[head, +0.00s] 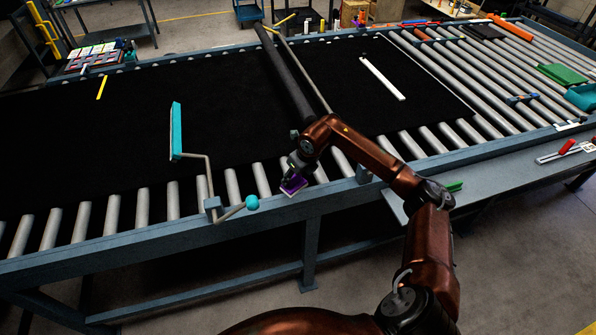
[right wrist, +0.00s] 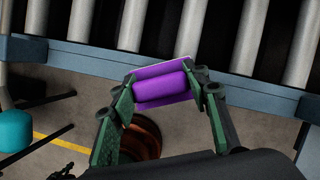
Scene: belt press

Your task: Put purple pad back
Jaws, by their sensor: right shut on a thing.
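The purple pad (right wrist: 162,88) is held between the fingers of my right gripper (right wrist: 162,95), which is shut on it. A thin pale edge shows along the pad's far side in the right wrist view. In the head view the pad (head: 293,186) shows small and tilted at the end of my right arm, by the near rail of the roller table. My right gripper (head: 292,176) is partly hidden there by my own wrist. My left gripper is not in view. A rack with several coloured pads (head: 92,57) stands at the far left.
The roller table's near rail (head: 140,238) runs beneath my right gripper. A bent bar with a turquoise knob (head: 252,202) sticks out left of it. A black belt (head: 130,130) covers many rollers. A grey side shelf (head: 480,178) is at the right.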

